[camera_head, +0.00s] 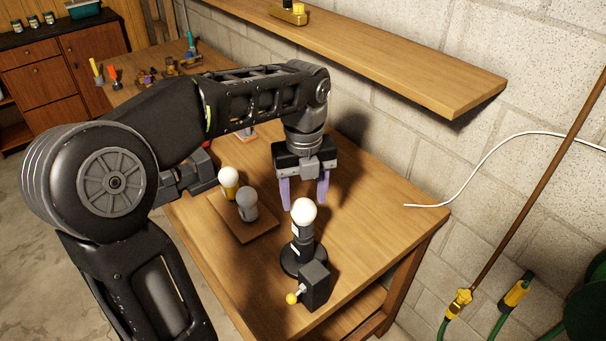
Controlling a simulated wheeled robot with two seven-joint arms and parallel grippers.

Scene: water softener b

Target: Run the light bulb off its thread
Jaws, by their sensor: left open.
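A white round light bulb (303,211) sits upright on top of a black lamp stand (303,252) on the wooden workbench. My left gripper (305,203) points down with its two purple fingers apart, one on either side of the bulb in the picture. The fingers appear to be behind or just above the bulb, and I cannot tell whether they touch it. Nothing is visibly held. My right gripper does not show.
A black box with a yellow-knobbed lever (316,285) stands beside the lamp. A wooden board (248,230) carries a white bulb (229,177) and a grey bulb (247,198). A wooden shelf (400,68) juts from the block wall. The bench's right part is clear.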

